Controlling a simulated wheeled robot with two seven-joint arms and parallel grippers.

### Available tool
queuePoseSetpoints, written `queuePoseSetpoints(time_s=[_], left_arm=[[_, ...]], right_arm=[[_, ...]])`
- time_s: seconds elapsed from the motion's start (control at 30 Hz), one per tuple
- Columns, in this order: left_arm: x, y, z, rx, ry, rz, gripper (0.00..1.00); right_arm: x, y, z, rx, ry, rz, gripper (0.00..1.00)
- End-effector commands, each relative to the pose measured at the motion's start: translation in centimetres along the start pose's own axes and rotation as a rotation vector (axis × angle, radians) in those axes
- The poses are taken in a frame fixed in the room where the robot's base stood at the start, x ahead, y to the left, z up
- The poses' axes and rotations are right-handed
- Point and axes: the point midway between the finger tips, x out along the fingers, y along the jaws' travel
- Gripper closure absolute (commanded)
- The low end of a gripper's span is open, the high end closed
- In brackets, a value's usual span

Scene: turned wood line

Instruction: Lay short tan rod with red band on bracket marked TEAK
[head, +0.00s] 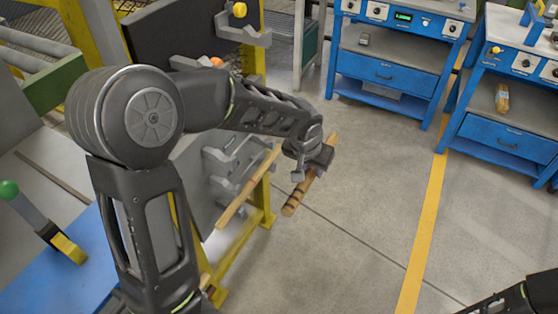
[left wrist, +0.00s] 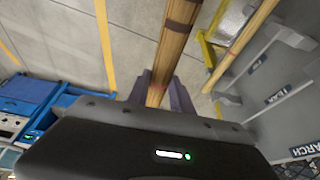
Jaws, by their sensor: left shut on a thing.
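My left gripper (head: 312,160) is shut on a tan rod (head: 298,195) with dark bands near its lower end, held in the air right of the rack. In the left wrist view the rod (left wrist: 176,45) runs away between the jaws (left wrist: 160,92), with a brown band near the top edge. I cannot make out a clear red band on it. A label that seems to read TEAK (left wrist: 277,96) sits on the grey panel beside a grey bracket (left wrist: 290,104), right of the jaws and apart from the rod. My right gripper is out of view.
Another, longer tan rod (head: 240,198) lies along the rack's brackets, between the held rod and the panel; it has a reddish mark in the left wrist view (left wrist: 238,48). Grey brackets (head: 222,152) line the panel. Blue workbenches (head: 400,65) stand behind. The floor right of the rack is clear.

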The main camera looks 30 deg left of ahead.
Motion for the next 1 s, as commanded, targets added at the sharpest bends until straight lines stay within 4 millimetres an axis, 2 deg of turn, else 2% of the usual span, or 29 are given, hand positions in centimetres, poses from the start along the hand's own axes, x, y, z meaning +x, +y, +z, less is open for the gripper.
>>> queuePoseSetpoints(time_s=[0.03, 0.2, 0.3, 0.4, 1.0], left_arm=[[1.3, -1.5, 0.0, -0.010, -0.006, -0.002, 1.00], [4.7, -6.8, -0.4, -0.020, -0.007, -0.004, 1.00], [6.1, -9.5, -0.5, -0.021, -0.001, -0.009, 1.00], [6.8, -11.0, -0.6, -0.020, 0.004, -0.014, 1.00], [6.8, -11.9, -0.6, -0.018, 0.005, -0.015, 1.00]], right_arm=[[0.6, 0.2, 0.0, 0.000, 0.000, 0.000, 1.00], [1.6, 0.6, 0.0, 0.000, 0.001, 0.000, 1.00], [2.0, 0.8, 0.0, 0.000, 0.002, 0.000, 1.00], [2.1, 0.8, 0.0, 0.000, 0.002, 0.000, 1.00], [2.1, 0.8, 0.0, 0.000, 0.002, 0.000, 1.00]])
